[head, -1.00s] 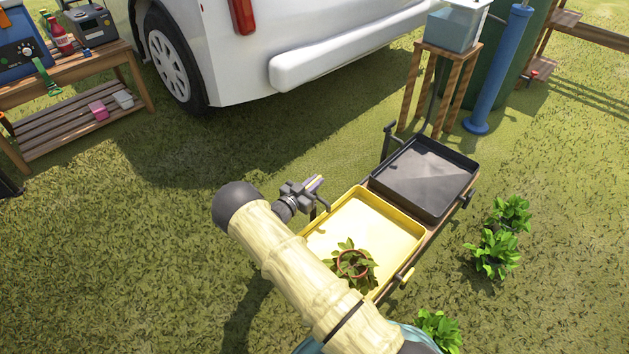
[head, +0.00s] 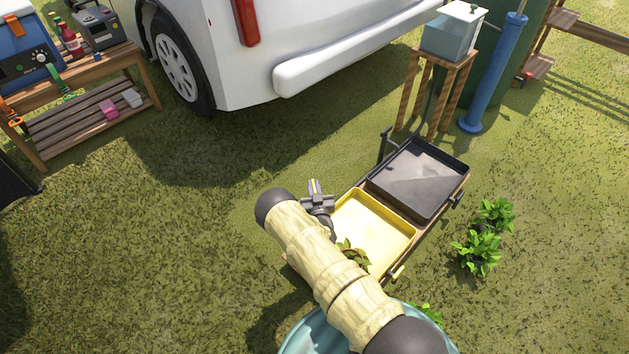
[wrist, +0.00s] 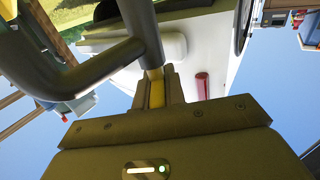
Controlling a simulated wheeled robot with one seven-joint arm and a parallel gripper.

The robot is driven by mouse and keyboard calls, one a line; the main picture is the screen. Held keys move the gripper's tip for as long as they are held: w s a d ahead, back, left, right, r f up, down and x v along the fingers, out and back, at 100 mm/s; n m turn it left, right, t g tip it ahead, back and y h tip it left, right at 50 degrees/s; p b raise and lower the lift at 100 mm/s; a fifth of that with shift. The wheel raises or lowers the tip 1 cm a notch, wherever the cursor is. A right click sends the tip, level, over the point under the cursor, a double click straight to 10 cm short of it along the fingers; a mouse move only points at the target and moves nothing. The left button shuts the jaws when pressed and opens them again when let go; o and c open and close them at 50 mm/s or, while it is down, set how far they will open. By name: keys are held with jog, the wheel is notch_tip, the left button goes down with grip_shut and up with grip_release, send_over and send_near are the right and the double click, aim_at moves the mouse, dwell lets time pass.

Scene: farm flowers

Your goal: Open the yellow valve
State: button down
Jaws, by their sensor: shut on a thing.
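The black tray (head: 412,188) adjoins the yellow one, with a dark pipe (head: 384,145) and black handle (head: 457,199). My arm partly covers a plant (head: 353,252). Leafy plants (head: 478,252) stand at right. A white van (head: 330,40) is behind; grass at left is open.

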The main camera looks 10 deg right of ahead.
jog(key=n+y+p, duration=0.1)
jog(key=y, duration=0.1)
jog(key=n+y+p, duration=0.1)
jog(key=n+y, duration=0.1)
jog(key=y, duration=0.1)
jog(key=shift+s+d+n+g+y, duration=0.1)
jog(key=shift+n+g+y, duration=0.2)
jog(key=shift+f+n+g+y+p, duration=0.1)
jog(key=shift+n+g+y+p, duration=0.1)
jog(key=shift+n+g+y, duration=0.7)
jog(key=shift+n+g+y+p, duration=0.15)
jog(key=shift+n+g+y, duration=0.15)
jog(key=shift+n+y, duration=1.1)
jog(key=shift+a+m+y, duration=0.2)
jog(key=shift+m+y, duration=0.1)
jog(key=shift+y, duration=0.3)
jog(key=c, duration=1.5)
grip_release()
jog(key=shift+o, duration=0.2)
